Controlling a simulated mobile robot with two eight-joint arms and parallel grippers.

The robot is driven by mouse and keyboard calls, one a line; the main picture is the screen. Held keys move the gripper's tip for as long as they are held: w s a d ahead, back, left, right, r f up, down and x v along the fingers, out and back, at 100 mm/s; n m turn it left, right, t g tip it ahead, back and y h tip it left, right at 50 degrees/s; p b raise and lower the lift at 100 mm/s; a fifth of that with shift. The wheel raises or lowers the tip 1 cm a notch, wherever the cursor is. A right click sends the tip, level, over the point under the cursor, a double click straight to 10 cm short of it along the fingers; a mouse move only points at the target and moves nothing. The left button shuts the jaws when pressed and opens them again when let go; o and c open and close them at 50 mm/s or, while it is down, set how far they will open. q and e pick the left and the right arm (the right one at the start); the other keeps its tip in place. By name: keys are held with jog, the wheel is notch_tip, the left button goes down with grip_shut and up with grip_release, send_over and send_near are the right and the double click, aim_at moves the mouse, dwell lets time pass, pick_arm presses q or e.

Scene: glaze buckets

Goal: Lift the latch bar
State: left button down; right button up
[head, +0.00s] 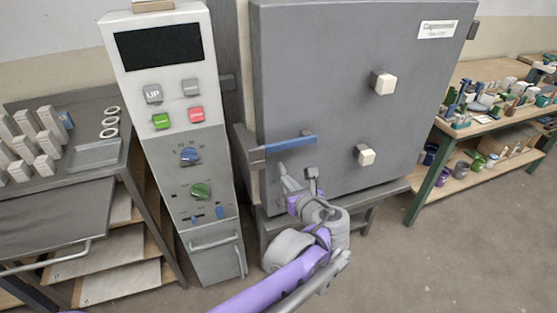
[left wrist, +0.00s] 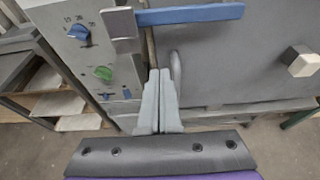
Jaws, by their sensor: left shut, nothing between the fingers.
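The latch bar (head: 290,143) is a blue handle lying nearly level across the lower left of the grey kiln door (head: 330,90). Its left end meets a grey bracket (head: 257,155). In the left wrist view the latch bar (left wrist: 190,14) runs across the top, beyond the fingertips. My left gripper (head: 287,178) is below the bar in the head view, shut and empty. In the left wrist view the gripper (left wrist: 161,75) points up toward the bar, with a visible gap. My right gripper is not in view.
A control panel (head: 165,95) with buttons and knobs stands left of the kiln. Two white-tipped knobs (head: 384,83) stick out from the door. A shelf table (head: 470,120) with pots stands at right, and a grey-topped table (head: 95,155) at left. Floor (head: 450,260) is clear at lower right.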

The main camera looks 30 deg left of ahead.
aim_at(273, 148)
pick_arm(q)
jog(key=x, duration=1)
notch_tip(273, 148, up, 4)
jog(key=shift+w, duration=0.1)
jog(key=shift+r+m, duration=0.3)
jog(key=shift+r, duration=0.1)
jog(key=shift+r+p, duration=0.1)
jog(key=shift+p, duration=0.2)
jog(key=shift+r+m+g+y+p, duration=0.3)
jog(key=shift+r+m+g+p, duration=0.15)
jog(key=shift+r+m, duration=0.4)
jog(key=w+d+r+m+g+y+p, duration=0.1)
jog(key=w+d+r+m+y+p, duration=0.1)
jog(key=w+d+r+m+p, duration=0.2)
jog(key=shift+w+d+r+m+p, duration=0.35)
jog(key=shift+w+d+r+p, duration=0.3)
jog(key=shift+w+d+r, duration=2.2)
